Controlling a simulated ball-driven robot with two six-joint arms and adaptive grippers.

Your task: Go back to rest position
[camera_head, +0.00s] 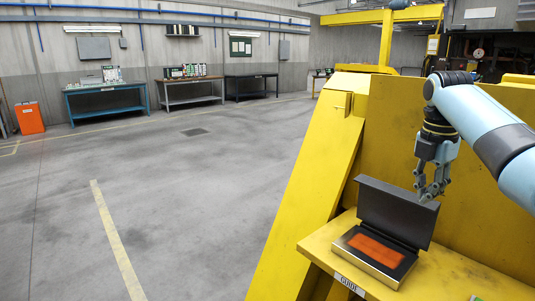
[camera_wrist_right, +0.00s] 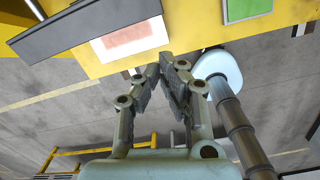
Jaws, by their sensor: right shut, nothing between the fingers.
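My right gripper (camera_head: 430,190) hangs from the blue-grey arm that comes in from the right. It is shut and empty, pointing down just above the raised dark lid of an open case (camera_head: 396,212). The case holds an orange block (camera_head: 376,249) in a dark insert and sits on a yellow shelf (camera_head: 455,277). My left gripper is not in view.
A large yellow machine (camera_head: 312,190) stands around the shelf. Workbenches (camera_head: 108,101) line the far wall, and an orange cabinet (camera_head: 29,118) stands at the far left. The grey floor (camera_head: 190,220) between is clear. The wrist view shows a green panel (camera_wrist_right: 246,8) on the yellow surface.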

